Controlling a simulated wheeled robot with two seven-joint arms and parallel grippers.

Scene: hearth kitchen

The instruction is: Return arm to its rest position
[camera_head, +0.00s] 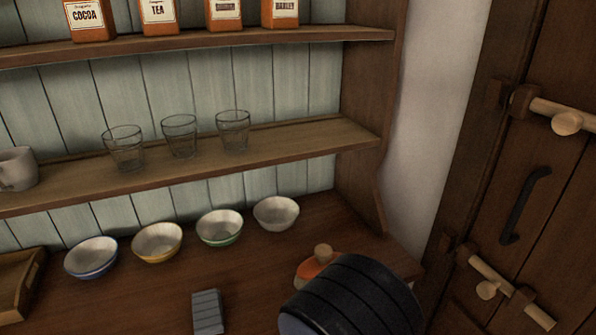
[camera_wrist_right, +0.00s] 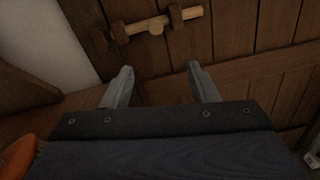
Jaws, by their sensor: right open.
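My right arm comes in at the bottom of the head view, where a dark rounded part of it stands in front of the counter. My right gripper (camera_wrist_right: 159,88) shows in the right wrist view with its two grey fingers wide apart. Nothing is between the fingers. They point toward the wooden door (camera_wrist_right: 235,45), with the counter's edge below and to the left. In the head view the right gripper's fingers cannot be made out. My left gripper is not in either view.
Several bowls (camera_head: 220,228) line the counter (camera_head: 130,300). An orange lidded pot (camera_head: 308,268) stands close behind my right arm. A grey ridged block (camera_head: 207,311) lies left of it. Glasses (camera_head: 179,137) and a mug (camera_head: 17,168) stand on the shelf. The door (camera_head: 530,190) is at right.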

